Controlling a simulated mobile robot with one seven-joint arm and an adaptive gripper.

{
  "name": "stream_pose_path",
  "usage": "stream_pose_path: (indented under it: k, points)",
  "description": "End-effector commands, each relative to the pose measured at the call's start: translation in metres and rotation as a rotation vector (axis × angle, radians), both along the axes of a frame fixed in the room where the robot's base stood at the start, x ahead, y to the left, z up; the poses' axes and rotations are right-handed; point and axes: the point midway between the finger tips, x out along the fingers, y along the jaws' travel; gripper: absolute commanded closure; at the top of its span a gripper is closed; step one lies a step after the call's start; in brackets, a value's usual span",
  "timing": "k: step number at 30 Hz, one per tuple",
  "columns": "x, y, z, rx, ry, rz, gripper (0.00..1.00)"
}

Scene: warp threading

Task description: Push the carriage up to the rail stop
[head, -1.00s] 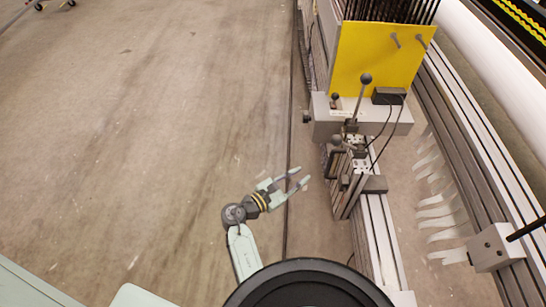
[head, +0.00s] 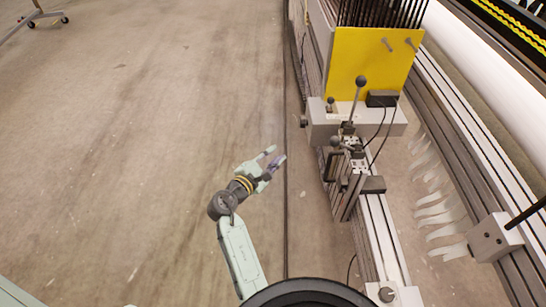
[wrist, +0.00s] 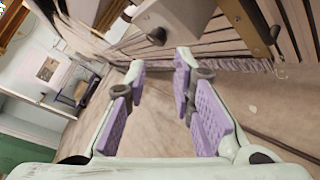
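The carriage seems to be the pale grey block (head: 345,121) with an upright ball-topped lever and a yellow panel (head: 370,60) behind it. It sits on the long metal rails (head: 383,235). My gripper (head: 274,156) is open and empty, over bare floor left of the rails and apart from the block. The wrist view shows the open purple-padded fingers (wrist: 160,66), with a grey block and dark knob (wrist: 157,36) beyond their tips. I cannot tell for certain which part is the rail stop; a grey block (head: 397,296) sits on the rail at the near end.
A dark clamp-like fixture (head: 345,180) stands on the rail nearer than the block. Black cables (head: 381,140) hang by it. Another grey block (head: 493,237) with a black rod sits on the right rail.

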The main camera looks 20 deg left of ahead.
Motion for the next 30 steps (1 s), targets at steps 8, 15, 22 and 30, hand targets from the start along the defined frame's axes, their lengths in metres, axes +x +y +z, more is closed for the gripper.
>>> stream_pose_path:
  k: [8,15,22,30]
  points:
    - [0.013,-0.039,-0.037,-0.290,0.069,-0.108,0.77]
    - [0.020,-0.099,-0.080,-0.764,0.192,-0.259,0.77]
    - [0.034,-0.117,-0.087,-0.831,0.208,-0.282,0.77]
    - [0.076,-0.146,-0.089,-0.828,0.208,-0.281,0.77]
